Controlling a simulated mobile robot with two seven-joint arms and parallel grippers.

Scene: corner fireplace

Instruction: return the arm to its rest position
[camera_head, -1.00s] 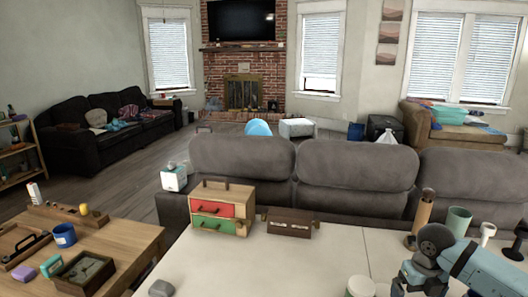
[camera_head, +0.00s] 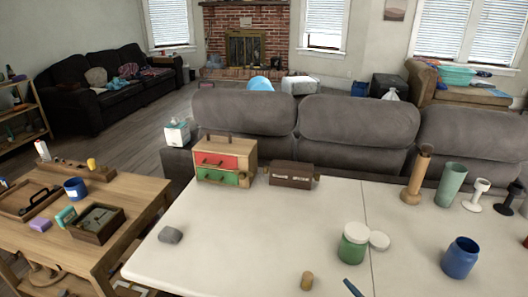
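Neither of my grippers shows in the head view, and no arm is clearly in the picture. The white table (camera_head: 260,232) fills the lower middle and right. On it stand a wooden box with red and green drawers (camera_head: 226,160), a small brown case (camera_head: 293,175), a grey stone-like lump (camera_head: 171,235), a green jar with a white top (camera_head: 353,245), a white lid (camera_head: 379,240), a cork-like piece (camera_head: 307,281) and a blue jar (camera_head: 460,258). A blue stick-like thing (camera_head: 353,288) is cut off at the bottom edge.
A wooden pepper mill (camera_head: 414,180), a green cup (camera_head: 450,185) and white and black stands (camera_head: 476,196) line the table's back right. A grey sofa (camera_head: 350,150) is behind. A wooden table (camera_head: 125,205) with a blue mug (camera_head: 76,189) stands left. The white table's middle is clear.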

